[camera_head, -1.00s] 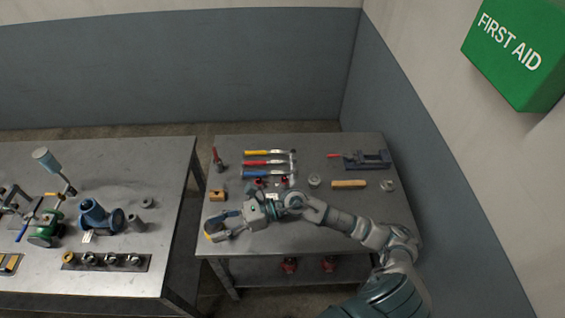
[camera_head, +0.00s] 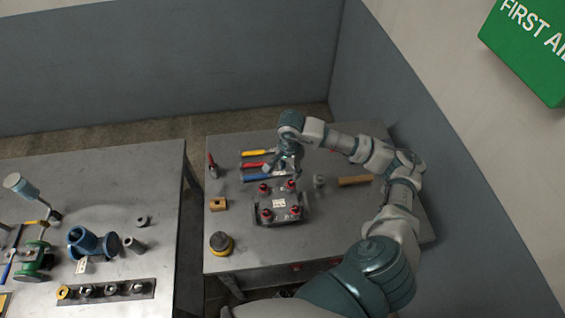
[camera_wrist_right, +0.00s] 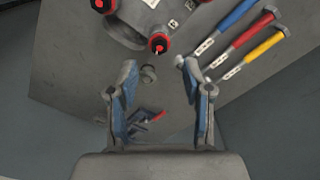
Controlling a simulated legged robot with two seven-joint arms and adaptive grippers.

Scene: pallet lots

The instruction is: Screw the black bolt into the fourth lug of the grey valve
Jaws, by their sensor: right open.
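The grey valve (camera_head: 280,203) lies on the right-hand table, with red-and-black pieces (camera_head: 267,215) at its corners. It shows in part at the top of the right wrist view (camera_wrist_right: 124,28), where a red-and-black piece (camera_wrist_right: 158,43) stands close above my fingers. My right gripper (camera_head: 285,168) is just beyond the valve's far side, near the hammers, pointing down. In the right wrist view my right gripper (camera_wrist_right: 158,75) is open and empty. A small grey round piece (camera_wrist_right: 149,73) shows between its fingers, lower down. I cannot make out a separate black bolt. My left gripper is out of view.
Hammers (camera_head: 256,153) lie behind the valve. A wooden handle (camera_head: 355,180) and a small grey cylinder (camera_head: 319,181) are to its right. A brass block (camera_head: 218,204) and a yellow-and-black round item (camera_head: 221,243) are to its left. A gap separates the left table (camera_head: 165,205).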

